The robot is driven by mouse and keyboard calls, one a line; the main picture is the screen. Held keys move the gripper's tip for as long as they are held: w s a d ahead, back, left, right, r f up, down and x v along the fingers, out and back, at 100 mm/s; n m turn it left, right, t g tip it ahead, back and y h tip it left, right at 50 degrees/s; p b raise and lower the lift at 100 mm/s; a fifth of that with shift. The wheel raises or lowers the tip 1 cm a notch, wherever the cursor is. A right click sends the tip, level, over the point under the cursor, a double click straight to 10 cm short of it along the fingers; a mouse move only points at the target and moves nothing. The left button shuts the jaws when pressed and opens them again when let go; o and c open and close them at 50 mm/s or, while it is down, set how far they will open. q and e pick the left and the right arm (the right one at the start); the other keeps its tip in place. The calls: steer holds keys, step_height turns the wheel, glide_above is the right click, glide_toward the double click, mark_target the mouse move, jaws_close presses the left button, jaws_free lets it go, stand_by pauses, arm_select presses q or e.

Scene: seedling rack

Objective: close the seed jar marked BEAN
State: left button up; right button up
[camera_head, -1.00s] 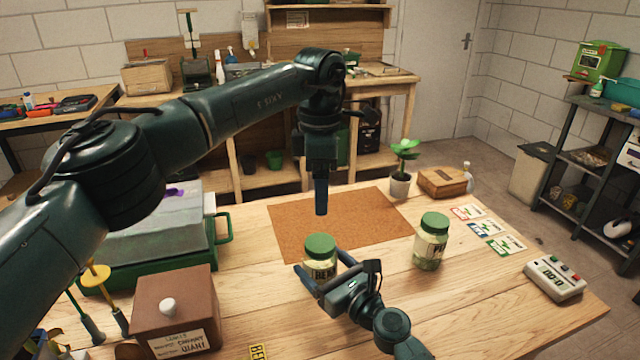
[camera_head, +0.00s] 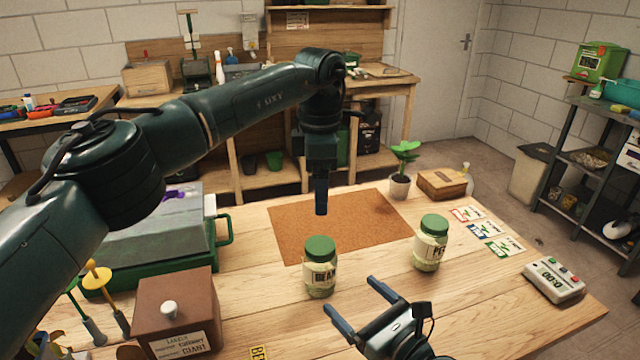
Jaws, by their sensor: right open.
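The seed jar marked BEAN (camera_head: 320,271) stands upright on the wooden table in front of the brown mat. Its green lid (camera_head: 320,248) sits on top of it; how tightly it is screwed cannot be told. My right gripper (camera_head: 352,296) is open and empty, to the right and front of the BEAN jar and apart from it. My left gripper (camera_head: 321,196) hangs pointing down over the mat, behind the BEAN jar; its fingers show edge-on, so its opening cannot be told.
A second green-lidded jar (camera_head: 430,245) stands to the right. The brown mat (camera_head: 370,225) is bare. A potted plant (camera_head: 400,183), a wooden box (camera_head: 442,183), seed packets (camera_head: 488,233) and a timer (camera_head: 554,280) lie toward the right. A brown box (camera_head: 175,300) stands at front left.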

steer(key=shift+v, duration=1.3)
